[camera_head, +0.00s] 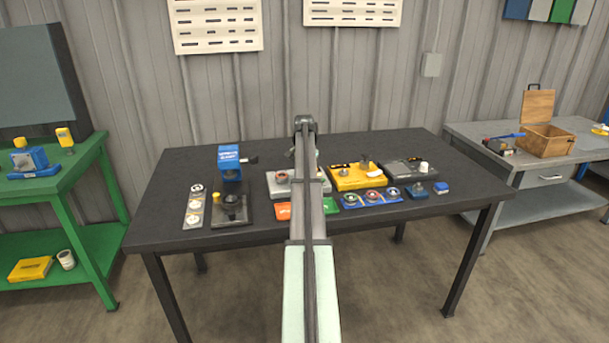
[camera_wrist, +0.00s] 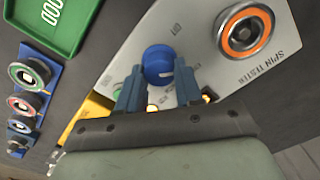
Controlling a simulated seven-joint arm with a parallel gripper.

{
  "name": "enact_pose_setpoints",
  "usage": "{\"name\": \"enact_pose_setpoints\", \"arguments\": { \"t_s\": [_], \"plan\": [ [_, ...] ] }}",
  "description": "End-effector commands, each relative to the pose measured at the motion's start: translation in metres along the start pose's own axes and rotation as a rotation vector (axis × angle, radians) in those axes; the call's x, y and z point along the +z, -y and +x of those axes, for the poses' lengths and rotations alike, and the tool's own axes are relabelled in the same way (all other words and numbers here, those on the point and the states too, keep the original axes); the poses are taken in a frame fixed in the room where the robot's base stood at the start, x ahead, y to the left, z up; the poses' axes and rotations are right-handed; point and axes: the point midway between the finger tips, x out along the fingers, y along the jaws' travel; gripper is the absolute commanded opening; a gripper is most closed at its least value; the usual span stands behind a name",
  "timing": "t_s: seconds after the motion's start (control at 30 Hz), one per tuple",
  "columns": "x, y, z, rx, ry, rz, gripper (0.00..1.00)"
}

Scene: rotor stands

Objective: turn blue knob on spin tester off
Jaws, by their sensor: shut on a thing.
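The spin tester (camera_wrist: 205,75) is a light grey panel in the wrist view, with "SPIN TESTER" printed beside a round orange-ringed fixture (camera_wrist: 245,30). Its blue knob (camera_wrist: 158,58) stands on the panel, with small print around it that I cannot read surely. My gripper (camera_wrist: 158,75) is shut on the blue knob, one finger at each side. The knob's near side and part of the panel are hidden by the fingers and gripper body. In the head view my arm covers most of the grey tester (camera_head: 282,187).
A green tray (camera_wrist: 60,45) and several ringed parts on blue holders (camera_wrist: 40,85) lie left of the tester in the wrist view. In the head view a yellow device (camera_head: 355,178) stands right of it, and a blue-topped stand (camera_head: 230,160) stands left.

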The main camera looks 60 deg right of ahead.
Motion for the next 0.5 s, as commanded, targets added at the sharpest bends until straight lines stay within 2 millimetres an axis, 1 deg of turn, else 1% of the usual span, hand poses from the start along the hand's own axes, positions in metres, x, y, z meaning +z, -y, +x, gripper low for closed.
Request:
{"name": "enact_pose_setpoints", "arguments": {
  "t_s": [0.5],
  "plan": [
    [0.0003, 0.0013, -0.0003, 0.0, 0.0, -0.489, 0.05]
  ]
}}
